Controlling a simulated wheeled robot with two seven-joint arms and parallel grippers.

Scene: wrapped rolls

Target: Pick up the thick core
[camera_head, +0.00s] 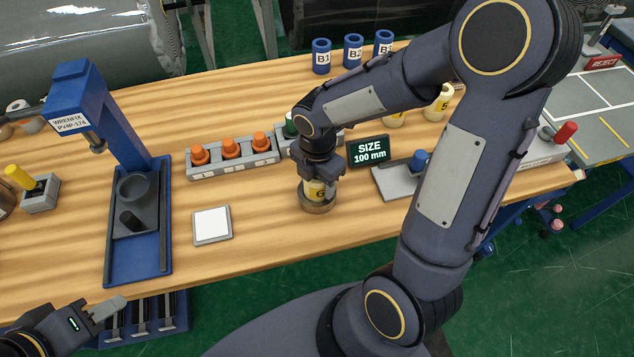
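A yellow core marked 6 (316,190) stands upright in or on a low brown round base (318,208) near the middle of the table. My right gripper (320,182) points down over this core, with its fingers around the upper part. The fingers hide much of the core, and I cannot tell whether they press on it. More yellow cores, one marked 5 (441,104), stand behind my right arm and are partly hidden. My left gripper (110,308) is low at the left, off the table's front edge and away from the cores. Its finger gap does not show clearly.
A size display (369,151) reads 100 mm. A grey rack with orange knobs (235,157) stands behind a white square pad (212,225). A blue press (130,150) stands at left. Blue cylinders (353,52) stand at the back. The front middle tabletop is clear.

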